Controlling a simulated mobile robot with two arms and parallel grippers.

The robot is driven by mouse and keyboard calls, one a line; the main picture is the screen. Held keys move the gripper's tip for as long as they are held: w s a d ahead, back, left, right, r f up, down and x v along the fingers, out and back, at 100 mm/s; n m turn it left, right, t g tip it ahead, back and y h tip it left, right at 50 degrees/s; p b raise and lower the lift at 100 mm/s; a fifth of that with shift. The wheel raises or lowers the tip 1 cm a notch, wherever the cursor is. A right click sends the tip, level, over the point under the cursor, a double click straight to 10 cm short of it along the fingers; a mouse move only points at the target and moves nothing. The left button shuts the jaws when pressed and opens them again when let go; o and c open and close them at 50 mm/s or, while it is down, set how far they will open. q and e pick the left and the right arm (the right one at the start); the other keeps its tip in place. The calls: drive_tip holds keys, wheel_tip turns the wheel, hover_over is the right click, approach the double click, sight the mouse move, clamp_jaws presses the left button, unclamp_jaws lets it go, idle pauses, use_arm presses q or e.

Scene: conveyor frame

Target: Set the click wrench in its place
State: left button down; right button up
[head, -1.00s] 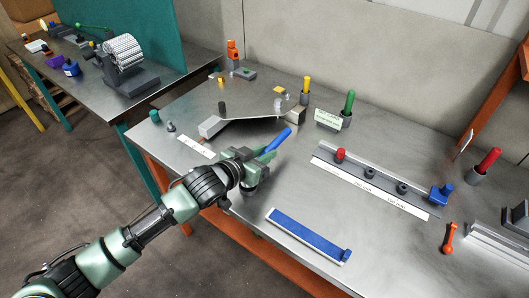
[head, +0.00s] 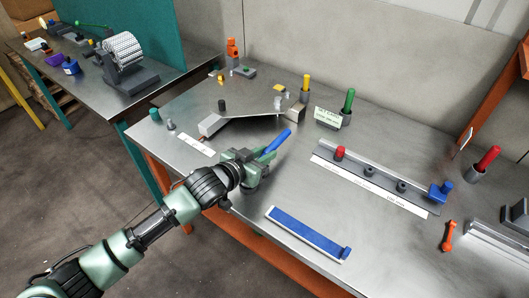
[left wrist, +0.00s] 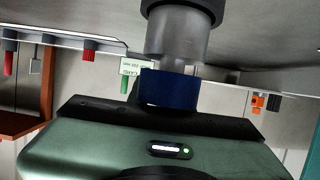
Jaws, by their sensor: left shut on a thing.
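My left gripper (head: 256,166) is shut on a blue-handled tool (head: 278,140), which I take to be the click wrench. The blue handle sticks out past the fingers, tilted up and to the right, above the front left of the metal bench. In the left wrist view the held tool shows as a blue band (left wrist: 169,90) with a grey cylindrical part (left wrist: 177,45) beyond it, close in front of the gripper. The fingers hide part of the tool. My right gripper is not in view. I cannot tell which spot is the wrench's place.
A rail with a labelled strip (head: 372,190) and several knobs lies at the right. A long blue bar (head: 302,234) lies near the front edge. A bent grey fixture (head: 212,124) is behind the gripper.

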use_arm(q)
drive_tip(key=shift+f+b, duration=0.3)
drive_tip(key=shift+f, duration=0.65)
drive_tip(key=c, duration=1.2)
unclamp_jaws()
drive_tip(key=shift+f, duration=0.1)
drive_tip(key=shift+s, duration=0.1)
drive_tip(key=v, duration=0.7)
drive_tip(key=shift+s+a+r, duration=0.2)
drive_tip(key=shift+s, duration=0.05)
